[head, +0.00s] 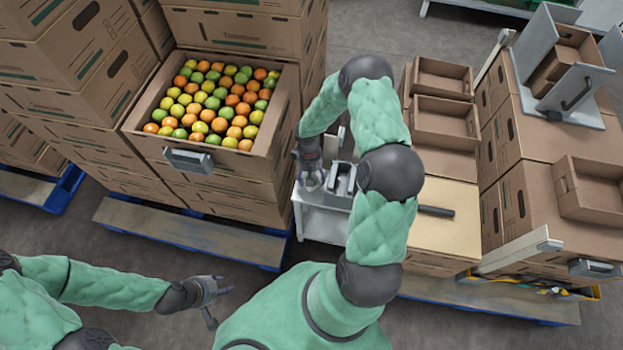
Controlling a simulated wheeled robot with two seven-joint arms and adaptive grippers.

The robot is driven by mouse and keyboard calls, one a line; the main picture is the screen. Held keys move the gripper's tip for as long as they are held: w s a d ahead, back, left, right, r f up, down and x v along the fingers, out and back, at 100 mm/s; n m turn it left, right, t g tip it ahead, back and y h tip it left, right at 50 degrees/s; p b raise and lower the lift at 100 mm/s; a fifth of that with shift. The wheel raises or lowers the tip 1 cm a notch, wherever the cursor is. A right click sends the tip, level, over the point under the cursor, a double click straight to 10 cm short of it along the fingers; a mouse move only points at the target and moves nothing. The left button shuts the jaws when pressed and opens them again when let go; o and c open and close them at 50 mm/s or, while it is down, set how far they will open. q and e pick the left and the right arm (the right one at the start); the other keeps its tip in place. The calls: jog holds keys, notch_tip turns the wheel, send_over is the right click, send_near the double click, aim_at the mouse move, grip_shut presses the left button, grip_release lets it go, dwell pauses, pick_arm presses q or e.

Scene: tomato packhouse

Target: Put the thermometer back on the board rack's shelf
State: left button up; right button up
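I cannot pick out the thermometer for certain. A small white stand (322,226) with grey devices (342,180) on top stands between the pallets; I cannot tell if it is the board rack. My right gripper (311,180) reaches down over the left part of this stand, beside the grey devices. Its fingers are small and partly hidden, so I cannot see whether they hold anything. My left gripper (217,303) is low at the left, above the floor, with its fingers spread and nothing visible between them.
An open carton (284,105) of tomatoes tops the left stack, with a grey device (188,161) at its front edge. Stacked cartons and empty trays (443,78) fill the right. A dark bar (436,211) lies on a cardboard top. Pallets (190,232) edge the floor.

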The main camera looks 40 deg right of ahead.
jog(key=shift+f, duration=0.85)
jog(key=shift+r, duration=0.1)
jog(key=o, duration=1.1)
jog(key=shift+f, duration=0.2)
jog(key=shift+c, duration=0.2)
jog(key=shift+r, duration=0.1)
jog(key=shift+r, duration=0.25)
notch_tip(320, 180, up, 12)
jog(key=w+p, duration=0.1)
jog(key=p, duration=0.3)
jog(key=shift+w+f, duration=0.2)
jog(key=shift+w, duration=0.05)
